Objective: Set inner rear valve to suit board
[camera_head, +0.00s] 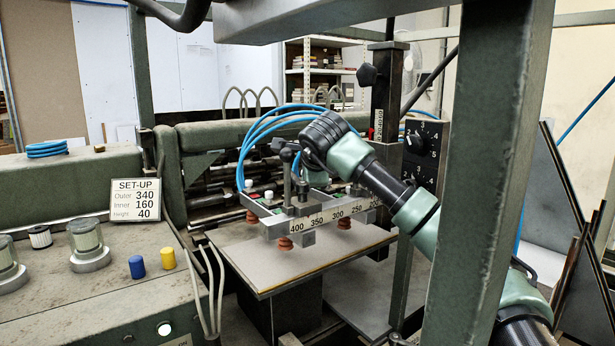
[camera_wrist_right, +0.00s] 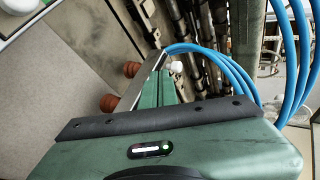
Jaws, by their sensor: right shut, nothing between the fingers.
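A suction frame with a numbered front bar (camera_head: 322,217) hangs over the grey board (camera_head: 240,243). Reddish suction cups (camera_head: 285,244) hang beneath it. In the right wrist view, a white knob (camera_wrist_right: 177,67) stands beyond the green gripper body; the fingertips are hidden. I cannot tell contact with a valve. My left gripper is not in view.
The set-up sign (camera_head: 136,199) reads Outer 340, Inner 160, Height 40. Blue hoses (camera_head: 262,128) loop beside my right wrist. A dark column (camera_head: 384,100) and dial box (camera_head: 425,150) stand close to my arm. A blue knob (camera_head: 137,267) and a yellow knob (camera_head: 168,258) stand on the left bench.

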